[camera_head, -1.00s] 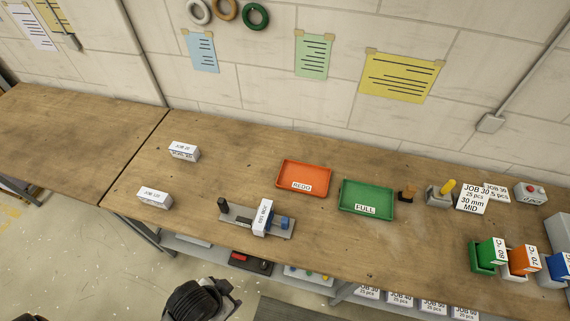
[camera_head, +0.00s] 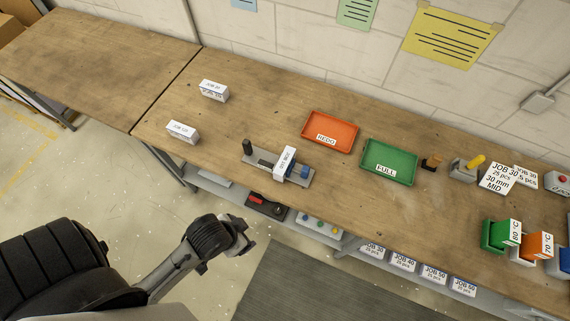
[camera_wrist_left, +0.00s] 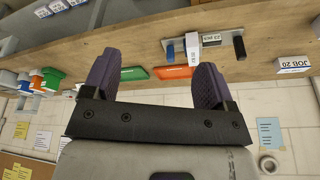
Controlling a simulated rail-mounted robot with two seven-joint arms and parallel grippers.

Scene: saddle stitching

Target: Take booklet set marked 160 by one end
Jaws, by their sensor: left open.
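A white booklet set (camera_head: 285,163), whose turned label appears to read JOB 160, lies across the grey fixture (camera_head: 262,168) on the bench. It also shows end-on in the left wrist view (camera_wrist_left: 193,48). My left gripper (camera_wrist_left: 157,63) is open and empty, its two dark fingers wide apart. In the head view my left arm is low, in front of the bench, clear of the booklet set. My right gripper is not in view.
Two other white blocks, one marked JOB 20 (camera_head: 214,90) and one JOB 120 or similar (camera_head: 182,132), stand left of the fixture. An orange REDO tray (camera_head: 312,138) and a green FULL tray (camera_head: 375,172) lie to the right. A lower shelf (camera_head: 228,188) runs below the bench.

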